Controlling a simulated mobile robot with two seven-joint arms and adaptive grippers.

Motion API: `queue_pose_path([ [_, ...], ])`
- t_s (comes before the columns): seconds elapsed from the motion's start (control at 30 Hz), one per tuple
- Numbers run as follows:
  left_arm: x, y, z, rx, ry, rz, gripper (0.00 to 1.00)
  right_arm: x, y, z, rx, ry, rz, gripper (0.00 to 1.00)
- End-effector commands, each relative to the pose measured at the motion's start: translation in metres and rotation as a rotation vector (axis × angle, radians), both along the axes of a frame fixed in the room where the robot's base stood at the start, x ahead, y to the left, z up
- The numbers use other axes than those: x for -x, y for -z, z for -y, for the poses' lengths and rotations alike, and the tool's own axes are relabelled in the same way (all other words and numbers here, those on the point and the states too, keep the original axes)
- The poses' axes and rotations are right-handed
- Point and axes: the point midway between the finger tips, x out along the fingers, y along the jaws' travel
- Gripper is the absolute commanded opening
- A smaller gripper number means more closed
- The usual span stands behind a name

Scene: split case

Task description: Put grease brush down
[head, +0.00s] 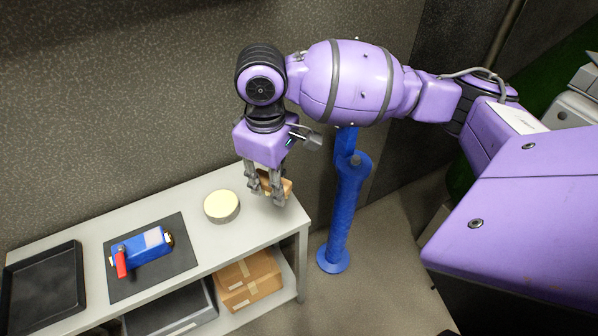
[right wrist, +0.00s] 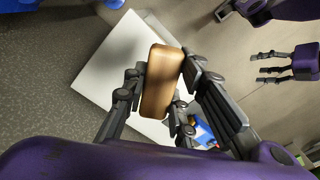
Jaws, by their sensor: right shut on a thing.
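The grease brush (head: 287,186) shows as a tan-brown wooden block at the right end of the pale bench. My right gripper (head: 268,188) points down there with its fingers shut on the brush. In the right wrist view the brush (right wrist: 161,82) lies between the dark fingers of the right gripper (right wrist: 165,95), over the white bench top. Its bristles are hidden, and I cannot tell whether it touches the bench. My left gripper (right wrist: 272,68) shows only at the upper right of the right wrist view, its fingers extended and apart, with nothing between them.
The pale bench (head: 185,206) carries a round tin with a cream top (head: 221,206), left of the brush. A blue case with a red part (head: 140,248) lies on a dark mat (head: 185,265). A black tray (head: 42,285) is at far left. Cardboard boxes (head: 248,278) sit below. A blue post (head: 340,215) stands right.

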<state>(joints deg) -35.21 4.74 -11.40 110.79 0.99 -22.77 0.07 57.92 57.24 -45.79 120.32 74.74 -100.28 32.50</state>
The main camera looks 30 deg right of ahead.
Motion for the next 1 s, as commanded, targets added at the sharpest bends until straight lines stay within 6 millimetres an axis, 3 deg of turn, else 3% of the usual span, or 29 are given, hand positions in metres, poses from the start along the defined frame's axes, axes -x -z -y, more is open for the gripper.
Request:
queue_pose_path([
  [0.03, 0.007, 0.009, -0.002, -0.003, -0.004, -0.014, 0.62, -0.003, 0.016, -0.007, -0.003, -0.128, -0.01, 0.0],
  [0.2, 0.009, 0.016, -0.012, -0.019, -0.011, -0.019, 0.62, -0.013, 0.04, -0.023, -0.007, -0.554, -0.004, 0.0],
  [0.4, 0.007, 0.021, -0.015, -0.028, -0.005, -0.016, 0.62, -0.021, 0.056, -0.034, -0.007, -0.882, 0.007, 0.0],
  [0.57, 0.002, 0.019, -0.016, -0.032, -0.001, -0.003, 0.62, -0.028, 0.061, -0.036, -0.005, -0.978, 0.011, 0.0],
  [0.67, 0.002, 0.019, -0.016, -0.032, -0.001, -0.003, 0.62, -0.041, 0.068, -0.029, -0.003, -0.987, 0.01, 0.0],
  [1.0, 0.012, 0.032, -0.018, -0.034, -0.01, -0.022, 0.62, -0.112, 0.111, 0.006, -0.007, -0.985, 0.006, 0.0],
])
